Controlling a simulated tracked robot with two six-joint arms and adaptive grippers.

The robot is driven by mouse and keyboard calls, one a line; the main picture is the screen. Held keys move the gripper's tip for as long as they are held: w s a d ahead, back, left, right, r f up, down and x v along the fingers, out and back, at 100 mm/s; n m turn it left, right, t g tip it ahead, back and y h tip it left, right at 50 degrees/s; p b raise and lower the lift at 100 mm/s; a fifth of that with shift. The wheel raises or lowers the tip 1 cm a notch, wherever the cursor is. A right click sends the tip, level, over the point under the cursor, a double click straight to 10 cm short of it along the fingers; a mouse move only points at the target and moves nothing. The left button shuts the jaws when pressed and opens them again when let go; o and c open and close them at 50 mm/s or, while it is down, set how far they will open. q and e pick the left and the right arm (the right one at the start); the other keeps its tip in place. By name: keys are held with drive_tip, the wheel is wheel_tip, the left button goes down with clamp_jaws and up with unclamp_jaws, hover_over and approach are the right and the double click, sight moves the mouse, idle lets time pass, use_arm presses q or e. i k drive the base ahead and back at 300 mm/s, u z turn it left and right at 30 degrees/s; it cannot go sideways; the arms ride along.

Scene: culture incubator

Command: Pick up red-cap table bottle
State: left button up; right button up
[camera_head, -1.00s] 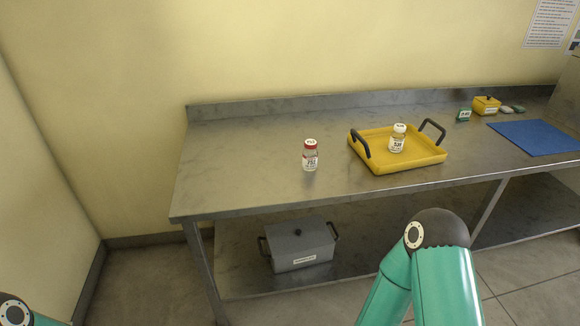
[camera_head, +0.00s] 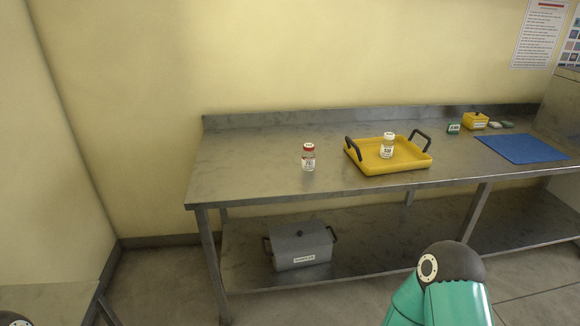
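The red-cap bottle (camera_head: 308,158) stands upright on the bare steel table (camera_head: 250,170), left of the yellow tray (camera_head: 400,167). It is a small clear bottle with a white label and a red cap. A second bottle (camera_head: 387,147) with a white or pale cap stands upright in the tray. Neither gripper shows in the view. Only a green and dark part of my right arm shows at the bottom right, and a small dark part of my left arm at the bottom left corner. Both are well apart from the bottle.
A grey lidded box (camera_head: 301,246) sits on the lower shelf. A blue mat (camera_head: 524,148), a small yellow box (camera_head: 475,121) and a green label block (camera_head: 454,128) are at the table's right. Another surface (camera_head: 50,298) shows at the lower left. The table around the red-cap bottle is clear.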

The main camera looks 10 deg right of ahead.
sight(308, 155)
drive_tip(key=z, duration=0.15)
drive_tip(key=i, duration=0.8)
drive_tip(key=u, duration=0.25)
drive_tip(key=k, duration=0.75)
drive_tip(key=z, duration=0.25)
drive_tip(key=i, duration=0.8)
drive_tip(key=u, duration=0.05)
